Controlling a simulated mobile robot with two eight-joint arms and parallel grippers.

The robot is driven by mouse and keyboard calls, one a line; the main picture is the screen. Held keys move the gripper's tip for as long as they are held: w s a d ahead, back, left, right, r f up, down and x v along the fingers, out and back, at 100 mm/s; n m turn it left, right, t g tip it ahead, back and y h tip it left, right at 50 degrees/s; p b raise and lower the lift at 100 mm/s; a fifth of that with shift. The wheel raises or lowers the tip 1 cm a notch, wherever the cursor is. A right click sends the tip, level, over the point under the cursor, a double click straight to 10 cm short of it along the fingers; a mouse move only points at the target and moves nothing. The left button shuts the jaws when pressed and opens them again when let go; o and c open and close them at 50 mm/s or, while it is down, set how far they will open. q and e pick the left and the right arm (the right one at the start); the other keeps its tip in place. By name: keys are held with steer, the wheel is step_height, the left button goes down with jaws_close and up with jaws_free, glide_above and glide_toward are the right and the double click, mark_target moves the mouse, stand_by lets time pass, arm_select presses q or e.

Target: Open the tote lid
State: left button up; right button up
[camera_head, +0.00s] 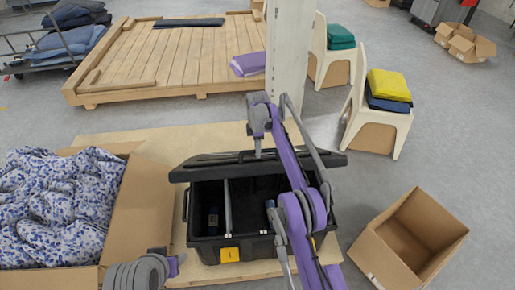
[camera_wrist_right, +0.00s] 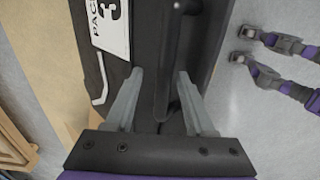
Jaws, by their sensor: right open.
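A black tote (camera_head: 205,240) with a yellow tag marked 1 stands on a wooden board. The black lid (camera_head: 205,172) is raised at the tote's back edge, seen nearly edge-on. My right gripper (camera_head: 258,150) points down at the lid's upper edge; my right arm crosses the tote. In the right wrist view the gripper (camera_wrist_right: 160,75) is open, its fingers on either side of a dark bar (camera_wrist_right: 168,50) on the lid; contact is unclear.
A cardboard box of blue-patterned cloth (camera_head: 60,205) stands left of the tote. An empty cardboard box (camera_head: 410,240) stands at right. A white post (camera_head: 288,60), chairs with folded cloths (camera_head: 388,85) and a wooden pallet (camera_head: 180,65) are behind. Grey floor between them is clear.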

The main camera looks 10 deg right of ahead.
arm_select(q)
steer(key=w+r+p, duration=0.2)
steer(key=r, duration=0.1)
steer(key=shift+r, duration=0.3)
arm_select(e)
step_height(320, 180, up, 11)
steer(key=shift+w+f, duration=0.2)
